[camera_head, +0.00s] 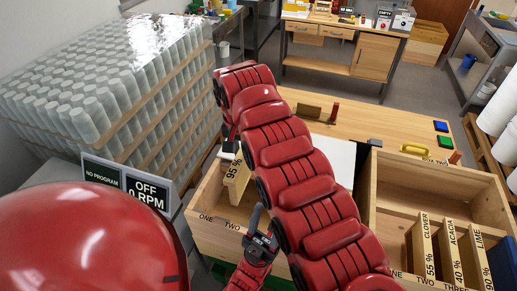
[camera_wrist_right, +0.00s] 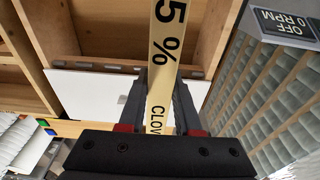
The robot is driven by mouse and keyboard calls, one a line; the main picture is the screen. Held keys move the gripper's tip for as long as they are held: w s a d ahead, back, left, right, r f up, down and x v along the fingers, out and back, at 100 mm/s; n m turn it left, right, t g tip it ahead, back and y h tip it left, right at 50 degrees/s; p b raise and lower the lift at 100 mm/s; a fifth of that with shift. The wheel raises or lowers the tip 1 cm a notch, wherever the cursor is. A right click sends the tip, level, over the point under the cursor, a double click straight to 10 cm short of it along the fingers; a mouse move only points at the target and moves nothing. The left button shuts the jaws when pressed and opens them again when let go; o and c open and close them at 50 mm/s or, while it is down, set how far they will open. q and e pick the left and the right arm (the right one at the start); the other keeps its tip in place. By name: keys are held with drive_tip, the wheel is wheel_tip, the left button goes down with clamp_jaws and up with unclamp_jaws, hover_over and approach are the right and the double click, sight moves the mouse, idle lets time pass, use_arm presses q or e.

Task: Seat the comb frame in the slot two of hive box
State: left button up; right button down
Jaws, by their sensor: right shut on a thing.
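The comb frame (camera_head: 236,178) is a pale wooden bar marked 95 %. It is over or partly in the left hive box (camera_head: 211,235), whose front rim reads ONE and TWO; my arm hides the rest. I cannot tell whether its lower part is in a slot. In the right wrist view the frame (camera_wrist_right: 163,65) stands between the fingers of my right gripper (camera_wrist_right: 160,105), which is shut on it; part of the word CLOVER shows. My left gripper (camera_head: 262,240) is at the front of the box; its fingers are too unclear to judge.
A right-hand box (camera_head: 448,176) holds frames marked CLOVER, ACACIA and LIME. Stacked jars (camera_head: 100,85) and an OFF 0 RPM sign (camera_head: 148,190) stand left. The wooden table (camera_head: 385,128) behind has free room.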

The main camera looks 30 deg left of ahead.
sight(244, 179)
drive_tip(key=shift+w, duration=0.1)
drive_tip(key=shift+f+b, duration=2.55)
drive_tip(key=shift+f, duration=0.35)
drive_tip(key=shift+b, duration=0.35)
drive_tip(key=shift+f+b, duration=0.8)
drive_tip(key=shift+f, duration=0.15)
drive_tip(key=shift+s+d+f+b, duration=0.1)
drive_tip(key=shift+s+f+b, duration=0.2)
drive_tip(key=shift+f+b, duration=0.45)
drive_tip(key=shift+s+f+b, duration=0.25)
drive_tip(key=shift+f+b, duration=0.15)
drive_tip(key=shift+f, duration=0.1)
drive_tip(key=shift+r, duration=0.1)
